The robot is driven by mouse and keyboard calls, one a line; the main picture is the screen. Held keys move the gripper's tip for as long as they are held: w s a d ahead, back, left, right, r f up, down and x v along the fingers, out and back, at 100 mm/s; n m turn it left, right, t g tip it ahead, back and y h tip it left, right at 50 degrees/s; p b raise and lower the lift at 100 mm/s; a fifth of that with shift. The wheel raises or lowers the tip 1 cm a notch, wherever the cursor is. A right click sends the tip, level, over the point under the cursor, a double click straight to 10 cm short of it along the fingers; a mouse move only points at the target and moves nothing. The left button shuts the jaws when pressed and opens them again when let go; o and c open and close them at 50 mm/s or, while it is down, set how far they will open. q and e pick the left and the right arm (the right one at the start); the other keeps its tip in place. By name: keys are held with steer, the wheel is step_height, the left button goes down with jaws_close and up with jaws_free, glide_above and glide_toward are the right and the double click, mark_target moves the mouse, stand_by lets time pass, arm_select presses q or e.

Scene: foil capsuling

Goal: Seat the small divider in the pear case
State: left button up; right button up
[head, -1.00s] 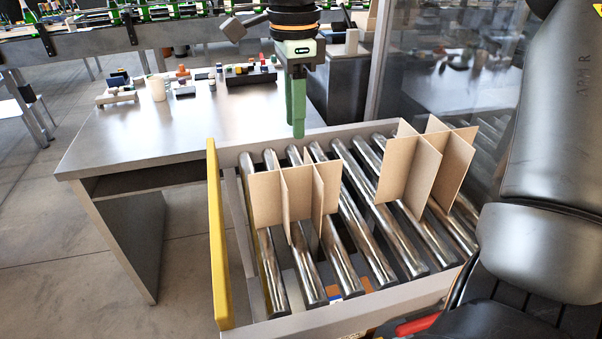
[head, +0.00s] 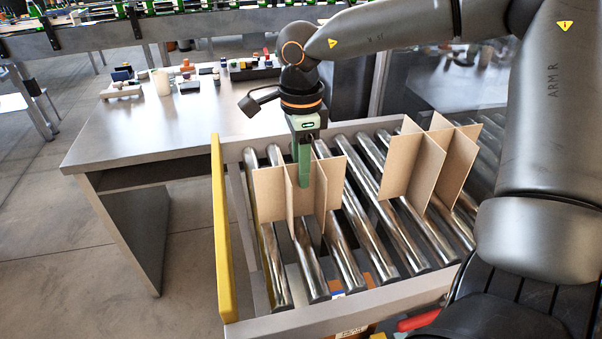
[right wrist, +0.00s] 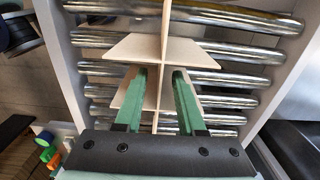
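Two cardboard cross dividers stand upright on the rollers. The left one (head: 270,195) looks smaller than the right one (head: 402,165). My right gripper (head: 304,184) points down at the left divider, its fingertips below the panels' top edges in the head view. In the right wrist view its green fingers (right wrist: 160,72) are open. They straddle the middle panel of a divider (right wrist: 150,48), with a visible gap on each side. A brown box with a white label (head: 350,332) shows only partly below the rack's front edge; I cannot read the label. My left gripper is not in view.
The metal roller rack (head: 355,306) has a yellow left side (head: 221,240). A glass panel stands at the right. Bare rollers lie between the dividers.

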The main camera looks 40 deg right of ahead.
jaws_close()
stand_by(1.4)
